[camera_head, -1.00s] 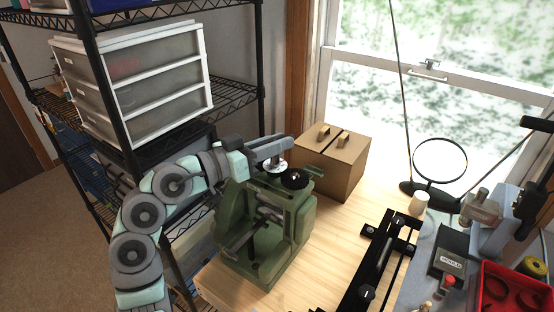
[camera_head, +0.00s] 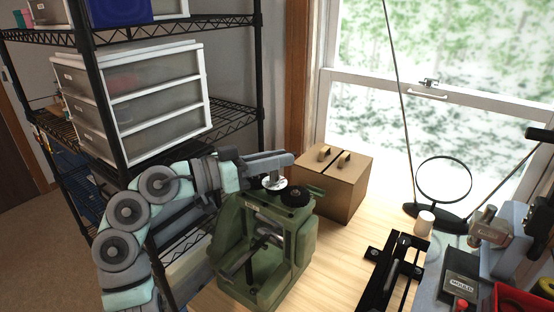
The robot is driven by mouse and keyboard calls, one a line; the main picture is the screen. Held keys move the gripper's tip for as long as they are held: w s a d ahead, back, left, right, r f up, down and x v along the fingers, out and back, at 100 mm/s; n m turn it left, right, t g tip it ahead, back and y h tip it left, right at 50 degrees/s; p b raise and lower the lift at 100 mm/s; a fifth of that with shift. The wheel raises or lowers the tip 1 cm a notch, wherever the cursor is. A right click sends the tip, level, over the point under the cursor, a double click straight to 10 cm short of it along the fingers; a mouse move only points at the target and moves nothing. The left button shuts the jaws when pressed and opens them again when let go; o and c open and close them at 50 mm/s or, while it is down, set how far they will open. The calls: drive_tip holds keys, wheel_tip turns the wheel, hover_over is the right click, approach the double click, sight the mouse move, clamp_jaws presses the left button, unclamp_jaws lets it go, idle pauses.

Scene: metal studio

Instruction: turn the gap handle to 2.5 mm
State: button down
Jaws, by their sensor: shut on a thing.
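A green rolling mill (camera_head: 305,245) stands on the wooden bench. On its top are a silver disc (camera_head: 274,183) and a dark round knob (camera_head: 295,194), with a short green piece sticking out to the right. My gripper (camera_head: 278,164) reaches in from the left, level, just above the silver disc. It is shut on the gap handle at the mill's top; its fingers hide most of the grip. No scale or gap reading can be made out.
A brown box (camera_head: 345,190) stands close behind the mill. A black rail fixture (camera_head: 385,280), a white cup (camera_head: 424,222) and a round magnifier (camera_head: 443,180) are to the right. A wire shelf with plastic drawers (camera_head: 160,95) is at the left.

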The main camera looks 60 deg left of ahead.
drive_tip(key=c, duration=1.5)
unclamp_jaws()
drive_tip(key=shift+o, duration=0.2)
drive_tip(key=s, duration=1)
drive_tip(key=shift+s, duration=0.4)
drive_tip(key=shift+a, duration=0.15)
